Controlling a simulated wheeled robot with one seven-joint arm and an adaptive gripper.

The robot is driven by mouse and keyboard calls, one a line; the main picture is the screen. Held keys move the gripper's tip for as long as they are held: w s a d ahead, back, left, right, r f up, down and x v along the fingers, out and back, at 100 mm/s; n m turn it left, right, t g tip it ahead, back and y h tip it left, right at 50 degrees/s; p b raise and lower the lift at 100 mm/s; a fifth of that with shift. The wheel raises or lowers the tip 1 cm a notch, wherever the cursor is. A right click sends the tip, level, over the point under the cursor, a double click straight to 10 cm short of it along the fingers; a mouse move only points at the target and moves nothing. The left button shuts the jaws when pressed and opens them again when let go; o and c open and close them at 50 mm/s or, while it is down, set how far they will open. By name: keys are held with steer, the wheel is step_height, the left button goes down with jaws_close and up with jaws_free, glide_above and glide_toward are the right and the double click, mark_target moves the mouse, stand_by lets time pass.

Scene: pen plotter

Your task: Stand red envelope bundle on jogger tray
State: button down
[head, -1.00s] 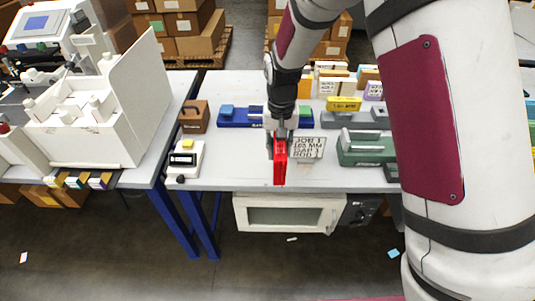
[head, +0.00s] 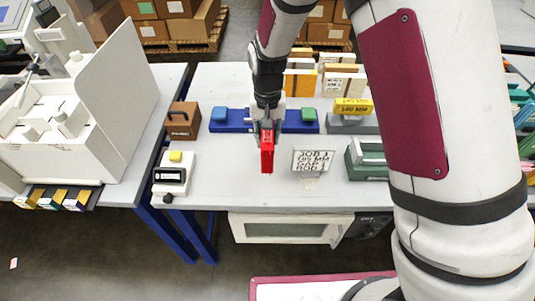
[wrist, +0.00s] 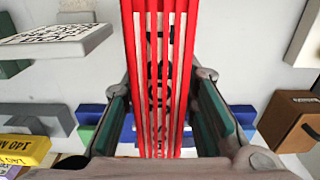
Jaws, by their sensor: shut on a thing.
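The red envelope bundle (head: 267,158) hangs upright over the middle of the table in the head view. My gripper (head: 266,128) is shut on it from above. In the wrist view the bundle (wrist: 160,60) appears as several red edges with pale gaps, between the two dark green finger pads. A blue tray (head: 240,125) with a blue block and a green block lies just behind the gripper. A green, grey-topped fixture (head: 358,165) stands to the right, partly hidden by my arm. No readable label shows which one is the jogger tray.
A white device with a display (head: 172,174) and a brown box (head: 183,120) stand left. A yellow 140 MM block (head: 353,107) sits behind right. The front of the table is mostly clear.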

steer(key=shift+f, duration=3.95)
steer(key=shift+f, duration=0.2)
steer(key=c, duration=1.3)
jaws_free()
step_height(320, 180, up, 13)
steer(key=shift+f, duration=0.2)
